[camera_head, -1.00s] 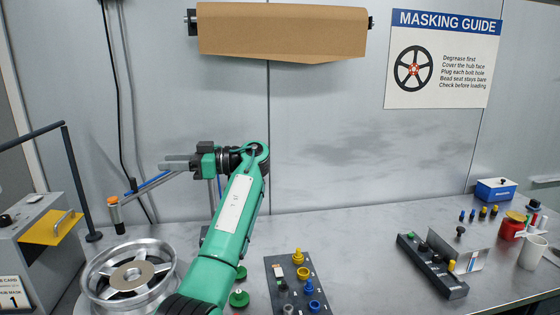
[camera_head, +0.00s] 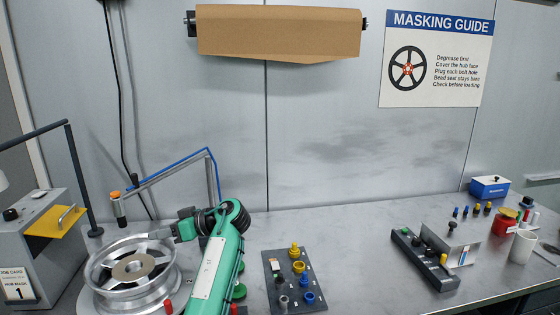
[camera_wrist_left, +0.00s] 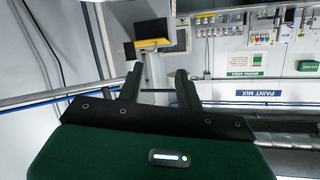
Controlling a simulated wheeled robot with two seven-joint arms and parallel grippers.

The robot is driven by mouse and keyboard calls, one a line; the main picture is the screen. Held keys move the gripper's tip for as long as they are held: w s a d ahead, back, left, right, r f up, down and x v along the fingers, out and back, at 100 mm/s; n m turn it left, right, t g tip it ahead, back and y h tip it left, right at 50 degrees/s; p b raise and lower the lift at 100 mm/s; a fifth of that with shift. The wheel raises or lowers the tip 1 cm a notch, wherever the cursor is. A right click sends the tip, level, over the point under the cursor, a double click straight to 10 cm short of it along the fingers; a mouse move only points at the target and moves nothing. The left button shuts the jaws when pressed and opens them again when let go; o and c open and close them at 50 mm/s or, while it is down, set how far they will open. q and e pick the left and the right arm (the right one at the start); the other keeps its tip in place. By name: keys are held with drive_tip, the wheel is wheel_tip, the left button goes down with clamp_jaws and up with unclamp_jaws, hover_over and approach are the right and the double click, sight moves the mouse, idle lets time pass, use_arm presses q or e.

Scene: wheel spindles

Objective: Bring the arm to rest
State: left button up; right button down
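My left arm (camera_head: 215,265) rises from the bottom of the head view in green and bends at a dark joint. Its left gripper (camera_head: 160,233) points left, near the far right rim of a silver wheel (camera_head: 98,272) in that view; I cannot tell the gap between them. In the left wrist view, the two dark fingers (camera_wrist_left: 158,88) stand apart with nothing held between them. The wheel lies flat on its stand, with a tan disc (camera_head: 133,267) over its hub. My right gripper is in neither view.
A plug tray (camera_head: 289,280) with yellow, blue and grey plugs lies right of my arm. A dark rack (camera_head: 425,258) stands farther right, near a white cup (camera_head: 523,247). A grey box with a yellow flap (camera_head: 58,222) is at left. The table between tray and rack is clear.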

use_arm(q)
drive_tip(key=s+a+f+m+t+h, duration=0.1)
drive_tip(key=s+f+m+h, duration=0.15)
drive_tip(key=s+f, duration=0.5)
drive_tip(key=s+f+m+h, duration=0.2)
drive_tip(key=s+f+m, duration=0.15)
drive_tip(key=f, duration=0.65)
drive_tip(key=s+a+f+m+t+h, duration=0.1)
drive_tip(key=s+f+m+h, duration=0.1)
drive_tip(key=s+f, duration=0.6)
drive_tip(key=s+d+f+m+h, duration=0.1)
drive_tip(key=s+d+m+h, duration=0.2)
drive_tip(key=s, duration=0.5)
drive_tip(key=s+d+f+m+h, duration=0.1)
drive_tip(key=s+d+m+h, duration=0.15)
drive_tip(key=s, duration=0.65)
drive_tip(key=s+d+f+m+h, duration=0.2)
drive_tip(key=s+d+h, duration=0.1)
drive_tip(key=s, duration=0.5)
wheel_tip(320, 180, down, 32)
drive_tip(key=b, duration=0.2)
drive_tip(key=s+a+f+g+b, duration=0.2)
drive_tip(key=s+a+f, duration=0.1)
drive_tip(key=s+f, duration=1.6)
wheel_tip(320, 180, down, 4)
drive_tip(key=shift+s+a+f+m+b, duration=0.1)
drive_tip(key=shift+s+a+m+b, duration=0.15)
drive_tip(key=shift+s+m+b, duration=0.15)
